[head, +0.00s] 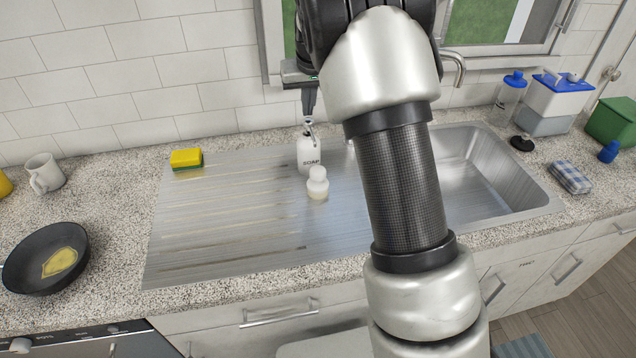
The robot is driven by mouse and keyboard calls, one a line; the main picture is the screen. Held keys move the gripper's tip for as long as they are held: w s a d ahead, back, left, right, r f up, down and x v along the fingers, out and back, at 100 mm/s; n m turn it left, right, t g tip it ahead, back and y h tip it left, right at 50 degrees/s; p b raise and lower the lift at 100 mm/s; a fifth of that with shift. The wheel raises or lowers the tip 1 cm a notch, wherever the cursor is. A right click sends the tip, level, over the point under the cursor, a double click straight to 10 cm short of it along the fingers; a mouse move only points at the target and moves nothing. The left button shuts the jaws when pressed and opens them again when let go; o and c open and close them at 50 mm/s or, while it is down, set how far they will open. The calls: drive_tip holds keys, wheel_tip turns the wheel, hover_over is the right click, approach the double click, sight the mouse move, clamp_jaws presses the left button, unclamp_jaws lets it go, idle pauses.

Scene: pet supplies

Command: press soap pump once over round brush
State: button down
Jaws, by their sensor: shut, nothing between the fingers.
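The white soap bottle (308,158) stands upright on the ribbed metal drainboard (215,220). Its pump (309,131) points up, with my gripper (309,110) directly above it. The fingers are shut and empty, pointing down. The tips are at or just above the pump top; I cannot tell whether they touch. The white round brush (317,184) stands on the drainboard just in front of the bottle, to its lower right. My arm crosses the middle of the view and hides part of the sink.
A yellow-green sponge (186,159) lies at the back left of the drainboard. A mug (44,173) and dark pan (46,259) are on the left counter. The sink (500,175), a blue-lidded container (557,103) and a cloth (570,177) are right. The drainboard's front left is clear.

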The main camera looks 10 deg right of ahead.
drive_tip(key=shift+f, duration=0.1)
idle(0.6)
drive_tip(key=shift+f+b, duration=0.85)
drive_tip(key=shift+f, duration=0.35)
drive_tip(key=shift+s, duration=0.1)
drive_tip(key=shift+r+p, duration=0.8)
drive_tip(key=shift+r, duration=0.45)
drive_tip(key=shift+r+p, duration=2.1)
drive_tip(key=shift+r, duration=0.85)
